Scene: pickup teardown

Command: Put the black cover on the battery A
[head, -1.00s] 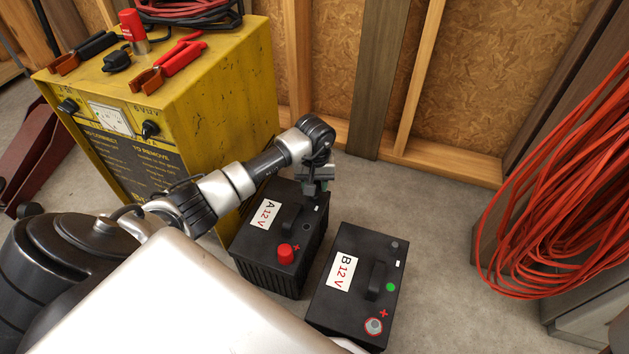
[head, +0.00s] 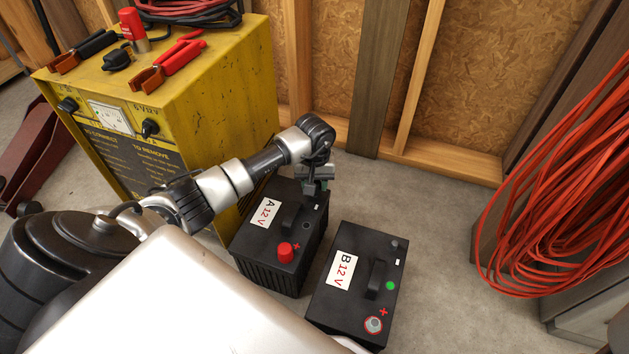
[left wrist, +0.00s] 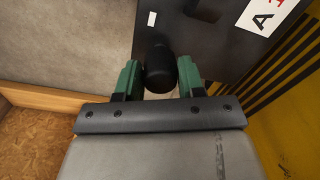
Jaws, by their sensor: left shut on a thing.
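Battery A (head: 281,262) is a black box with a white "A 12V" label, a handle and a red cap (head: 285,252) at its near end. My left gripper (head: 316,187) is over the far end of battery A. In the left wrist view, the green fingers of my left gripper (left wrist: 160,76) are shut on the black cover (left wrist: 160,66), a dark rounded cap. The cover is at the battery's far end. The terminal there is hidden, and I cannot tell whether the cover touches it. My right gripper is not in view.
Battery B (head: 345,295) stands to the right with a narrow gap between. The yellow charger (head: 222,100) stands close on the left, with clamps on top. Orange cable (head: 560,210) hangs at the right. Bare floor (head: 430,225) lies right of the batteries.

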